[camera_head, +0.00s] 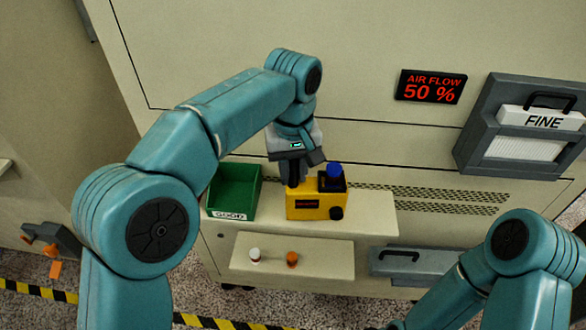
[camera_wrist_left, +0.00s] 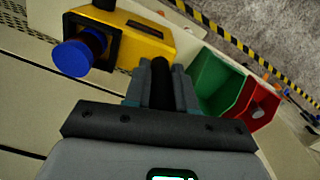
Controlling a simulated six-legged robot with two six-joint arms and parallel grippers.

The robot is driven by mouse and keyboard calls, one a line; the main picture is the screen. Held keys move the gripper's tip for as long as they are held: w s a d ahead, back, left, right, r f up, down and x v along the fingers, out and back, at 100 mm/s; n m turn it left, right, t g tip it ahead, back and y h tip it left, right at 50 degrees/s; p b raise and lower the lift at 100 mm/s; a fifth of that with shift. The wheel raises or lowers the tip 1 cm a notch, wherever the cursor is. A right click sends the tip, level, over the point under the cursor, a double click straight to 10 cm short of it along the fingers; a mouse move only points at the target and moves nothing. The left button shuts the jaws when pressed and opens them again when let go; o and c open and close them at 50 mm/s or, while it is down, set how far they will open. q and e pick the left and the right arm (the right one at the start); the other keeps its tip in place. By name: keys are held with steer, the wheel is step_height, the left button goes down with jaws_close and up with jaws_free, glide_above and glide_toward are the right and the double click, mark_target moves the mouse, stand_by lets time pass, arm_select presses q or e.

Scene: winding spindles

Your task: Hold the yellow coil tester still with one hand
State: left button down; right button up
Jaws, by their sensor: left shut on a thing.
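The yellow coil tester (camera_head: 315,206) stands on the cream shelf (camera_head: 375,212), with a black knob on its front. A blue-capped spindle (camera_head: 334,170) sits in the dark socket on its top; in the left wrist view the blue cap (camera_wrist_left: 72,58) shows with a dark winding behind it. My left gripper (camera_head: 293,182) reaches down onto the tester's left end and is shut on it. In the left wrist view the fingers (camera_wrist_left: 162,85) close around a dark part at the end of the yellow body (camera_wrist_left: 148,42). My right gripper is out of view; only my right arm shows, at the lower right.
A green bin (camera_head: 234,190) labelled GOOD stands left of the tester. A red bin (camera_wrist_left: 255,103) shows beside it in the left wrist view. A white-topped spindle (camera_head: 255,255) and an orange one (camera_head: 292,259) stand on the lower ledge. The shelf's right end is clear.

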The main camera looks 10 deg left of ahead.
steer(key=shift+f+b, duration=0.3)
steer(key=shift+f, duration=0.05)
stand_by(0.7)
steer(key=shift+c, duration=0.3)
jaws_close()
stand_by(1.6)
